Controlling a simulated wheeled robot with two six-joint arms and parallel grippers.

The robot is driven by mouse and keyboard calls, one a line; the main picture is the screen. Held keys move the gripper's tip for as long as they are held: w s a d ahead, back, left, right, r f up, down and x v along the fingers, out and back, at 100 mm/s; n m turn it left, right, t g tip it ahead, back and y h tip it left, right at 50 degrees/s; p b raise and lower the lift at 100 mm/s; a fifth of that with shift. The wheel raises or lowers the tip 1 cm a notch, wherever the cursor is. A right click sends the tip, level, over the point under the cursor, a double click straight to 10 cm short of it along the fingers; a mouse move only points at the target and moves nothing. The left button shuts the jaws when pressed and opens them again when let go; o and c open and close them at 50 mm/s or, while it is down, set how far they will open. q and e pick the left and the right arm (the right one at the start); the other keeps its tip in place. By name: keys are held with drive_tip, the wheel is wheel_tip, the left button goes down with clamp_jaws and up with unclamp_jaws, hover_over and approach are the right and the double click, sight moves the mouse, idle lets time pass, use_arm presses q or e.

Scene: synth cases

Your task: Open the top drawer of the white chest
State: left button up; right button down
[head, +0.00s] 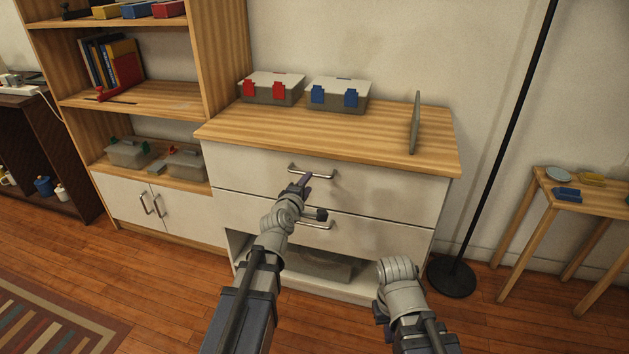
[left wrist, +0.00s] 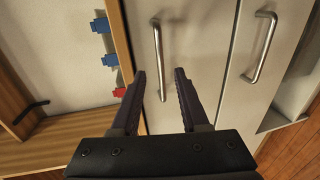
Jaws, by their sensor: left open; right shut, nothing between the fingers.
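The white chest (head: 232,165) has a wooden top and two drawers above an open bottom compartment. Its top drawer (head: 390,190) looks shut, its front flush with the body. The top drawer's metal bar handle (head: 313,172) shows in the head view and in the left wrist view (left wrist: 157,50). My left gripper (head: 304,181) is open at this handle. In the left wrist view its fingers (left wrist: 159,72) appear on either side of the handle's lower part; I cannot tell whether they touch it. My right arm is low at the right, its gripper not visible.
Two lidded boxes, with red clips (head: 271,90) and blue clips (head: 337,95), and a thin upright panel (head: 414,124) stand on the chest. The second drawer's handle (head: 314,224) is below. A shelf unit (head: 228,60) adjoins left; a lamp base (head: 451,278) stands right.

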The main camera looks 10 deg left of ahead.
sight(314, 175)
use_arm(q)
drive_tip(key=b+x, duration=0.1)
drive_tip(key=x, duration=0.6)
drive_tip(key=shift+w+f, duration=0.1)
drive_tip(key=shift+w, duration=0.3)
clamp_jaws()
idle(1.1)
